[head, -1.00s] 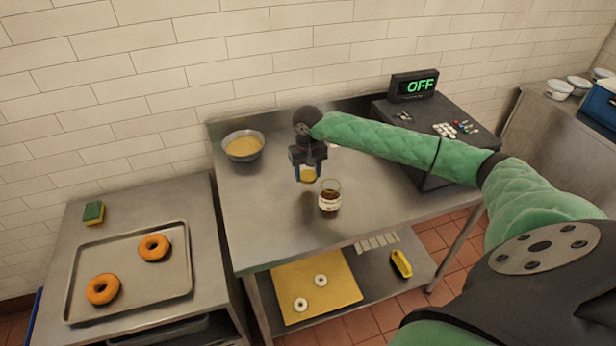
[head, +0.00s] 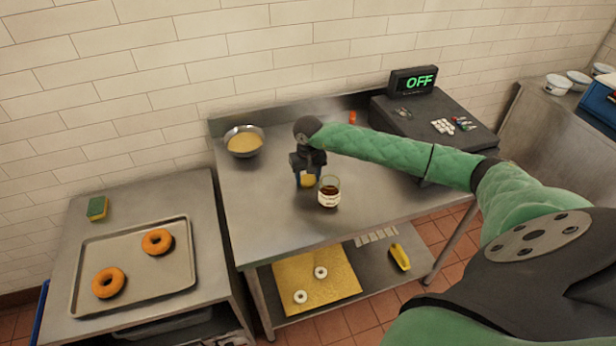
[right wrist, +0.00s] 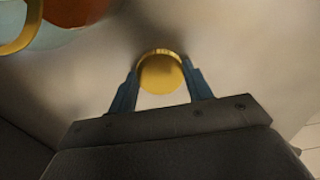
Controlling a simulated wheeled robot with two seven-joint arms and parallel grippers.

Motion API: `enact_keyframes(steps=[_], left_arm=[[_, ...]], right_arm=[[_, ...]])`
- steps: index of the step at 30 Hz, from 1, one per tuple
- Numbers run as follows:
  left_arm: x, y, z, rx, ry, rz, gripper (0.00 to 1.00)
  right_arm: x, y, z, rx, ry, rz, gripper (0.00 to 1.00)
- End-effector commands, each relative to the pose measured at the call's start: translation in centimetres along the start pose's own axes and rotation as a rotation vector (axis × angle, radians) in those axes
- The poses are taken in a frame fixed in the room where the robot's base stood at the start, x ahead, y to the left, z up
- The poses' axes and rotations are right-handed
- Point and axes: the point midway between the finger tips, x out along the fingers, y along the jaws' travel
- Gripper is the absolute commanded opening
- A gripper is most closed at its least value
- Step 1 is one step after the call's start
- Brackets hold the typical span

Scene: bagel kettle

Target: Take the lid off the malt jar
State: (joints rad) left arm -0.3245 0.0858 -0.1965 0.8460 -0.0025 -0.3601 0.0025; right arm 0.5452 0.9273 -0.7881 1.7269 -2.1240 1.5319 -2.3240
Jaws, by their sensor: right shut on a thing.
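The malt jar (head: 329,193) is a small glass jar with dark contents and a pale label, upright and without a lid on its mouth. It stands on the steel table (head: 375,200). Part of its rim and dark contents show at the top left of the right wrist view (right wrist: 75,12). My right gripper (head: 307,181) is shut on the round yellow lid (right wrist: 160,75), low over the table just left of the jar. The lid is apart from the jar; I cannot tell whether it touches the table. My left gripper is not in view.
A metal bowl of yellowish contents (head: 244,142) stands at the table's back left. A tray (head: 133,290) with two bagels is on the left counter. The table's front left is clear.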

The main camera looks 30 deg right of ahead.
Motion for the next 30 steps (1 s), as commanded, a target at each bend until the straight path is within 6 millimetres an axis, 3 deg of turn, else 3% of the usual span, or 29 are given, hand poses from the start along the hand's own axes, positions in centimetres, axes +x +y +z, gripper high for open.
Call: enact_keyframes(steps=[6,7,10,24,28,30], left_arm=[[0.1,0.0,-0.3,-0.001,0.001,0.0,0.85],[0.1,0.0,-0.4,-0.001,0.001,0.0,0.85],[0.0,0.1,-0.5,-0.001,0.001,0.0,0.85],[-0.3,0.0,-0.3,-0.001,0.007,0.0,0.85],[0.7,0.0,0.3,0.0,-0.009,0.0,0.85],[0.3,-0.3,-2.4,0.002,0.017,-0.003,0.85]], right_arm=[[0.2,0.0,0.0,0.0,0.0,0.0,0.23],[0.1,0.0,0.0,0.0,0.0,0.0,0.54],[0.1,0.0,0.0,0.0,0.0,0.0,0.72],[-0.3,0.0,0.0,0.0,0.0,0.0,0.72],[-0.9,0.1,-0.1,0.0,0.002,0.001,0.72],[-1.6,0.1,-0.1,-0.001,0.003,0.001,0.72]])
